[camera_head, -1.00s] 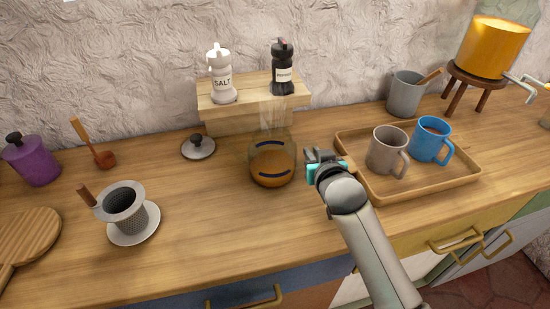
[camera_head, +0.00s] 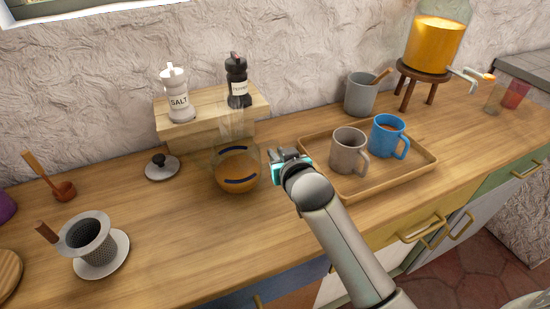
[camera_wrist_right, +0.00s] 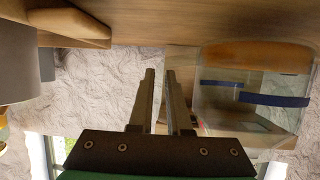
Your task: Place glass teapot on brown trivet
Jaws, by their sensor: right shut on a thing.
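The glass teapot (camera_head: 238,168) is clear, with amber liquid and a blue band low down. It stands upright on or just above the counter, in front of the wooden block; I cannot tell whether it touches. It also shows large at the right of the right wrist view (camera_wrist_right: 255,57). My right gripper (camera_head: 285,156) is at the teapot's right side, shut on it, likely at the clear handle, which is hard to see. A round ribbed brown wooden board (camera_head: 8,272), perhaps the trivet, is cut off at the left edge. My left gripper is not in view.
A wooden tray (camera_head: 365,189) with a grey mug (camera_head: 349,150) and a blue mug (camera_head: 388,136) lies right of my arm. A lid (camera_head: 162,167) and a strainer on a saucer (camera_head: 100,262) are to the left. The front middle of the counter is clear.

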